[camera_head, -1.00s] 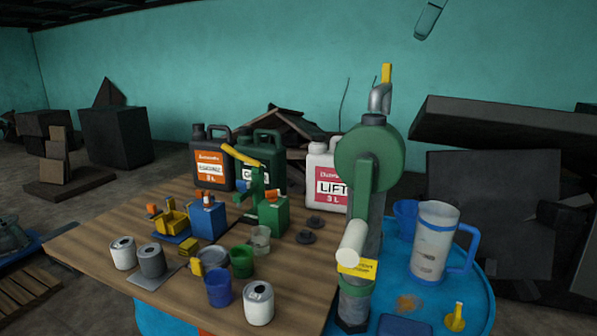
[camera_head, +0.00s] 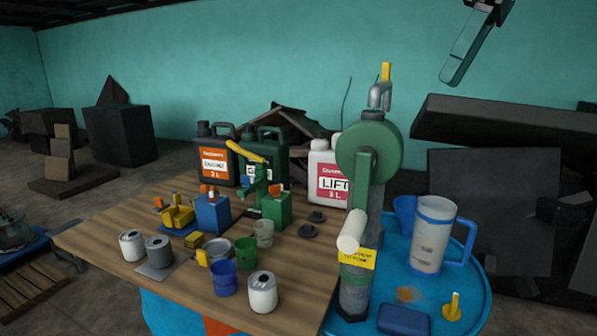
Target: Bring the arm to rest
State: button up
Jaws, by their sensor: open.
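My gripper (camera_head: 461,65) hangs down into the top right of the head view, high in front of the teal wall.
The wooden table (camera_head: 105,233) carries cans, cups, small coloured devices and several jugs, including a white LIFT jug (camera_head: 326,172). A tall green hand pump (camera_head: 368,152) stands at the blue drum (camera_head: 481,290), which holds a measuring jug (camera_head: 432,238). Dark slabs (camera_head: 500,130) lie behind at right.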

jog(key=s+d+f+m+h, duration=0.1)
jog(key=s+d+f+m, duration=0.35)
jog(key=f, duration=0.35)
jog(key=s+d+f+m, duration=0.3)
jog(key=d+f, duration=0.2)
jog(key=f, duration=0.4)
jog(key=s+d+f+m+h, duration=0.1)
jog(key=s+f+m, duration=0.3)
jog(key=s+f, duration=0.6)
jog(key=s+d+f+m+g+h, duration=0.1)
jog(key=s+f+m, duration=0.4)
jog(key=s+f, duration=0.5)
notch_tip(320, 180, down, 5)
jog(key=shift+s+d+h, duration=0.2)
jog(key=shift+d+h, duration=0.3)
jog(key=shift+d, duration=0.15)
jog(key=shift+w+f+g, duration=0.25)
jog(key=shift+w+g, duration=0.05)
jog(key=shift+w, duration=0.3)
